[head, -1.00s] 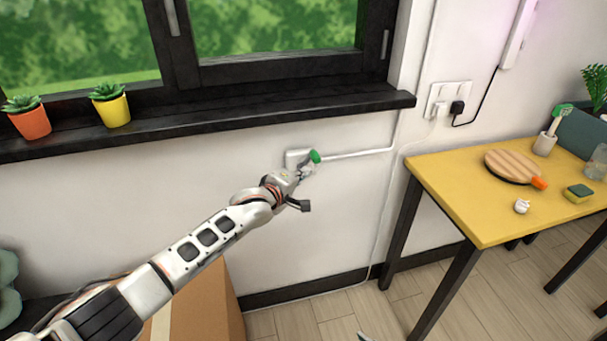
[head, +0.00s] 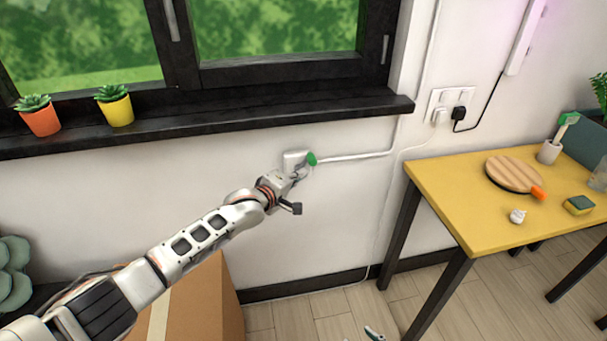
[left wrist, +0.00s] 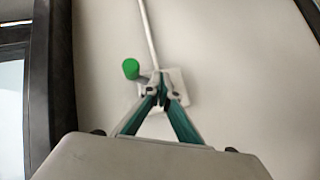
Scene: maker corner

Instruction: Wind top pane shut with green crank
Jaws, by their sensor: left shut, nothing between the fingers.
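The crank has a green knob (head: 311,158) and sits at a white wall box (head: 293,158) below the window sill. In the left wrist view the green knob (left wrist: 131,68) stands left of the fingertips, on a short grey arm in front of the white plate (left wrist: 177,80). My left gripper (head: 301,172) is shut and empty in front of the box; its tips (left wrist: 161,92) cover part of the crank. Whether they touch it I cannot tell. The top pane is not identifiable. A small piece, seemingly of my right gripper (head: 373,332), shows at the bottom edge.
Two potted plants, orange (head: 41,121) and yellow (head: 118,111), stand on the dark sill (head: 250,123). A yellow table (head: 450,190) stands at the right, with a board, sponge and cup. A cardboard box (head: 205,305) is below my left arm.

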